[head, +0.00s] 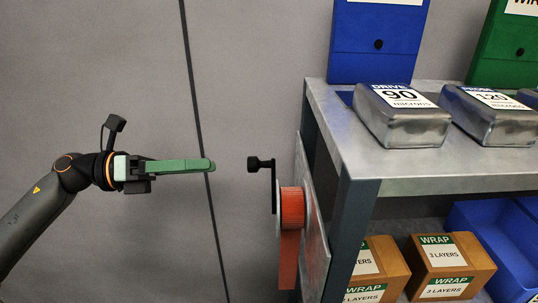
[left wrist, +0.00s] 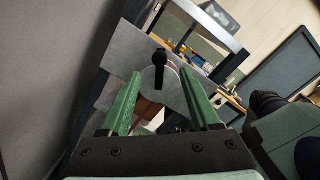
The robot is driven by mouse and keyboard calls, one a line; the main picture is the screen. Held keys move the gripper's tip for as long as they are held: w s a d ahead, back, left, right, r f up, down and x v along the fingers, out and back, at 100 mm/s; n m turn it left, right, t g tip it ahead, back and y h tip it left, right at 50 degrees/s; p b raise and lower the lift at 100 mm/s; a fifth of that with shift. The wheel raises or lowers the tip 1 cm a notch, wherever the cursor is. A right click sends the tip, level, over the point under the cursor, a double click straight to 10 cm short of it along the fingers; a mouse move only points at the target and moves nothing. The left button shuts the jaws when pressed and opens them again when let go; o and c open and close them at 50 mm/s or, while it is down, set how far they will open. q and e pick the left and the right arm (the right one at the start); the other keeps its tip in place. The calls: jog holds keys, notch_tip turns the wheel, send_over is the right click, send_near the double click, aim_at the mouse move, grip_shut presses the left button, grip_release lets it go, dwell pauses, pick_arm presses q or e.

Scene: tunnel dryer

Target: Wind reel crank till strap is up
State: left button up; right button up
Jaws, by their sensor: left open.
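The reel (head: 291,207) with red-orange strap is mounted on a metal plate at the shelf's left side. My right gripper is not in view.
A metal shelf unit (head: 430,180) stands at the right. Wrapped blocks (head: 402,135) lie on its top, and boxes marked WRAP (head: 447,264) and a blue bin (head: 490,235) sit below. A grey wall is behind; the space between gripper and knob is clear.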

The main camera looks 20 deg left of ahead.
aim_at(261, 162)
pick_arm(q)
jog(key=p+x, duration=0.2)
jog(key=x, duration=0.9)
jog(key=shift+p, duration=0.4)
jog(key=shift+w+d+f, duration=0.1)
jog(key=shift+w+d, duration=0.15)
jog(key=shift+d, duration=0.4)
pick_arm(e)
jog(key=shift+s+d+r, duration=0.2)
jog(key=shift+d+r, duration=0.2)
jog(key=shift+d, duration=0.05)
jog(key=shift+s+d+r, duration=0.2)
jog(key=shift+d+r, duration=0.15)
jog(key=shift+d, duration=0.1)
pick_arm(q)
jog(key=shift+c, duration=0.2)
jog(key=c, duration=0.9)
grip_shut()
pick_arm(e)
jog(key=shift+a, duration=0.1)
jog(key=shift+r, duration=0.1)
